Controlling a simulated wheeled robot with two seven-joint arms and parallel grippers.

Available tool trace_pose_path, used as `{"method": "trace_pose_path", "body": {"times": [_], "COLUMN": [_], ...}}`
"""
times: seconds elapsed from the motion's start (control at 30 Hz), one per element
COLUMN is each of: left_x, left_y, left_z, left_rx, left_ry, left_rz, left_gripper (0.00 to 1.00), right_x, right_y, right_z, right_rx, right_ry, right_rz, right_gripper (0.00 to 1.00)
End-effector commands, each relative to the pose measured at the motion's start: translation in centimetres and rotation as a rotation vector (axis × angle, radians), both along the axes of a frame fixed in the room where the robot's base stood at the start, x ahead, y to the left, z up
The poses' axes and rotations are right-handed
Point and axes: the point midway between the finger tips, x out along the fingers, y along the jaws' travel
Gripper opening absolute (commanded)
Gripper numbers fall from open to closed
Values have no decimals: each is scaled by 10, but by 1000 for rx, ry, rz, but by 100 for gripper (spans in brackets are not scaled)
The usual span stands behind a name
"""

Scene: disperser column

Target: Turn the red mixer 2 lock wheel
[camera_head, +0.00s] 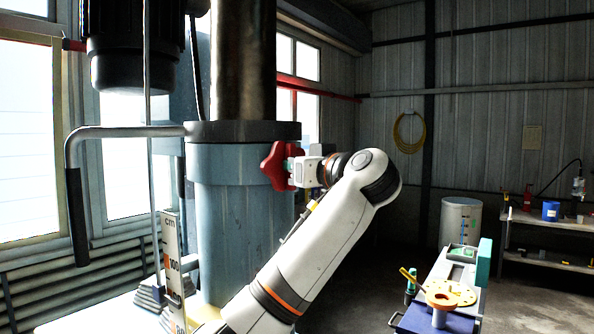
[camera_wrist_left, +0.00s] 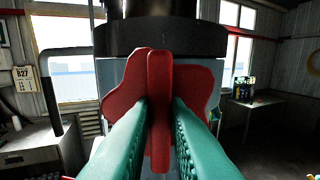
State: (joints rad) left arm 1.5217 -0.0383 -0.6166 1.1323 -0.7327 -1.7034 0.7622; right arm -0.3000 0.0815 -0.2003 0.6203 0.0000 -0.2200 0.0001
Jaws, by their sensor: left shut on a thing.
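The red lock wheel (camera_head: 275,166) sits on the side of the blue-grey column (camera_head: 235,210), just below its dark collar. In the left wrist view the wheel (camera_wrist_left: 158,75) shows rounded lobes and one raised lobe facing me. My left gripper (camera_head: 291,165) is at the wheel, its arm coming up from below. In the left wrist view its two green fingers (camera_wrist_left: 160,115) are shut on the raised lobe, one on each side. The gripper hides part of the wheel in the head view. My right gripper is not in view.
A bent grey handle (camera_head: 75,200) with a dark grip sticks out left of the column. A vertical rod and a cm scale (camera_head: 170,258) stand in front of it. A cart (camera_head: 440,310) and a bench (camera_head: 545,222) stand at right, with open floor between.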

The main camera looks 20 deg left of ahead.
Motion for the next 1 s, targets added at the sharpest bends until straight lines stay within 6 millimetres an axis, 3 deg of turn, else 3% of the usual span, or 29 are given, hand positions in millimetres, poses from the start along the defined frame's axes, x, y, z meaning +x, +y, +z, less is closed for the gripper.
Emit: {"method": "trace_pose_path", "body": {"times": [1.0], "left_x": [3], "left_y": [-4], "left_z": [-2], "left_rx": [613], "left_ry": [725], "left_rz": [-2], "left_gripper": [0], "right_x": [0], "right_y": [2], "right_z": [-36], "right_rx": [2], "right_ry": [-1], "right_rz": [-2], "right_gripper": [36]}}
